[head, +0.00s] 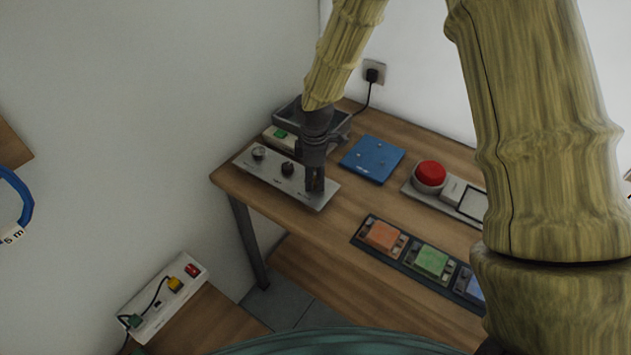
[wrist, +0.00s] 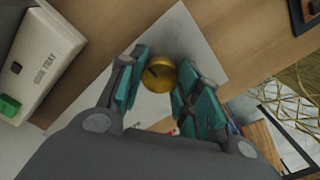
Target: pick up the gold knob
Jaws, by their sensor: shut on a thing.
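The gold knob (wrist: 159,75) is round, with a dark line across its face. It sits between the two teal-padded fingers of my gripper (wrist: 157,82) in the wrist view, over the end of a pale panel. In the head view my gripper (head: 315,188) points down at the right end of the grey panel (head: 270,174), and its fingers hide the gold knob there. The gripper is shut on the knob. I cannot tell whether the knob is still seated on the panel. A silver knob (head: 259,153) and a dark knob (head: 288,168) are on the same panel.
Behind the panel are a dark tray (head: 335,127) and a box with a green switch (head: 281,134). A blue plate (head: 372,159), a red button (head: 430,173) and coloured blocks (head: 383,236) stand to the right. Wooden tabletop (head: 325,220) shows in front.

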